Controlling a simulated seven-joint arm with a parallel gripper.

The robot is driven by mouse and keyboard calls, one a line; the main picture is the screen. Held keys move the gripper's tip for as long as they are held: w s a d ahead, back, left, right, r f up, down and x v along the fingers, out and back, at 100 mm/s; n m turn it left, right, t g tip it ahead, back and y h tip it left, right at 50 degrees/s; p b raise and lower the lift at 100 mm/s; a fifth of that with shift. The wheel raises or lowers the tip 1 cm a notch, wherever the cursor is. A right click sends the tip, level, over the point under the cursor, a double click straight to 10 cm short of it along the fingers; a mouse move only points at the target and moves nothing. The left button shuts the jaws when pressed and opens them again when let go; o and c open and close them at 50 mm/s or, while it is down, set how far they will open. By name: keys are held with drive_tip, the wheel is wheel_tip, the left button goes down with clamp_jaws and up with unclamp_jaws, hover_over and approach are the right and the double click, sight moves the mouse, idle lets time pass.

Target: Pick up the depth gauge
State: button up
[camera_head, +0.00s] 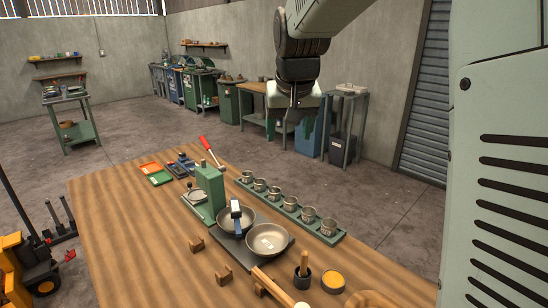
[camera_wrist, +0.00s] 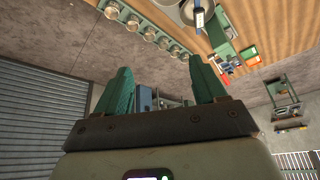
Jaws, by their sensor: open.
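What appears to be the depth gauge (camera_head: 236,216), a small blue, white and dark tool, stands roughly upright at the left metal bowl (camera_head: 232,227) on the wooden table; whether it rests in the bowl or is fixed to it I cannot tell. It also shows near the top edge of the wrist view (camera_wrist: 199,18). My gripper (camera_head: 290,128) hangs in the air in the upper middle of the head view, well apart from the gauge. Its two green fingers (camera_wrist: 163,82) are spread with nothing between them.
A second bowl (camera_head: 267,240) sits beside the first on a dark plate. A green press (camera_head: 208,188) with a red-tipped lever stands behind left. A green rack (camera_head: 333,238) of several metal cups lies behind right. Wooden blocks, a mallet and a yellow-topped tin (camera_head: 333,280) are in front.

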drive_tip(key=w+a+f, duration=0.5)
drive_tip(key=w+f, duration=0.1)
drive_tip(key=w, duration=0.2)
drive_tip(key=n, duration=0.1)
approach(235, 206)
drive_tip(key=shift+g+y, duration=0.3)
drive_tip(key=shift+g, duration=0.1)
drive_tip(key=x, duration=0.5)
drive_tip(key=shift+w+d+r, duration=0.1)
drive_tip(key=shift+w+d, duration=0.05)
drive_tip(key=shift+w, duration=0.25)
drive_tip(key=shift+d+x, duration=0.15)
drive_tip(key=shift+x, duration=1.3)
drive_tip(key=shift+d+x, duration=0.15)
drive_tip(key=shift+x, duration=1.3)
drive_tip(key=shift+a, duration=0.15)
clamp_jaws()
